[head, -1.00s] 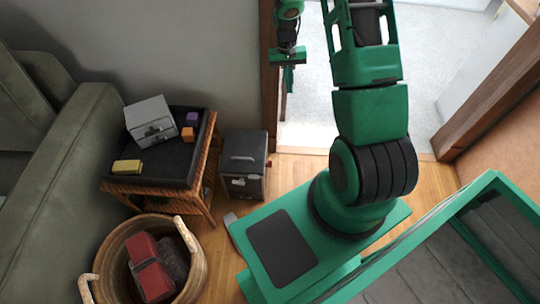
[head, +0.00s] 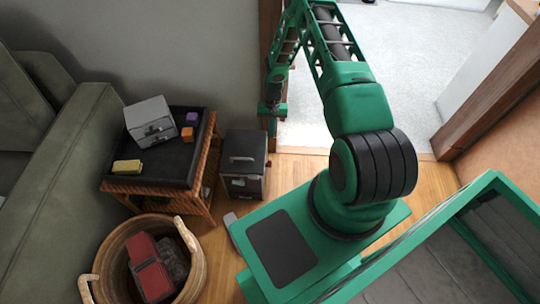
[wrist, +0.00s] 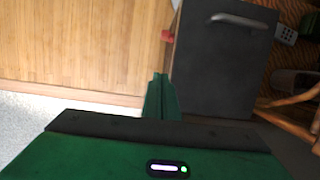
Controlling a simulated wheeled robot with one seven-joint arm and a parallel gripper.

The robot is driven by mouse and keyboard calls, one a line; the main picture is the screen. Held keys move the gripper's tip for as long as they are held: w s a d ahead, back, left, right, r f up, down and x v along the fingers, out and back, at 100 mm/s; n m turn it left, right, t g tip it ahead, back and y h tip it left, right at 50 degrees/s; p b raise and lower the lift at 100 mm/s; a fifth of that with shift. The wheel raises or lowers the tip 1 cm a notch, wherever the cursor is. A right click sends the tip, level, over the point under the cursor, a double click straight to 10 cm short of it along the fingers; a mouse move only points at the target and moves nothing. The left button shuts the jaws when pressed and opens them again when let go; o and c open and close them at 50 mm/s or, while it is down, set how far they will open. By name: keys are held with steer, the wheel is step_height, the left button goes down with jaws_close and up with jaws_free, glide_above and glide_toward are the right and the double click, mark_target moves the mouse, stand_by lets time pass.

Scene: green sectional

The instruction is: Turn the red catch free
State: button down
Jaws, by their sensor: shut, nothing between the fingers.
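The red catch (wrist: 167,37) is a small red piece sticking out from the side of a dark box (wrist: 222,72), on its left edge in the wrist view. The box (head: 243,150) stands on the floor in the head view, with a grey bar handle (wrist: 240,21) on its top. My gripper (head: 272,132) is shut and empty, by the box's back right corner. In the wrist view its closed fingers (wrist: 160,82) point toward the catch, with a gap between them. The catch is too small to make out clearly in the head view.
A side table (head: 150,186) with a grey box (head: 150,121) and several small blocks stands left of the dark box. A wicker basket (head: 106,247) is in front of it, a green sofa (head: 60,190) at far left. Wood floor beside the catch is clear.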

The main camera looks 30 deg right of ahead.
mark_target(269, 164)
steer(key=s+a+f, duration=0.3)
steer(key=s+f, duration=0.2)
steer(key=f, duration=0.4)
steer(key=shift+s+a+f, duration=0.15)
steer(key=shift+a+f, duration=0.15)
steer(key=shift+f, duration=0.05)
steer(key=shift+a, duration=0.15)
stand_by(0.4)
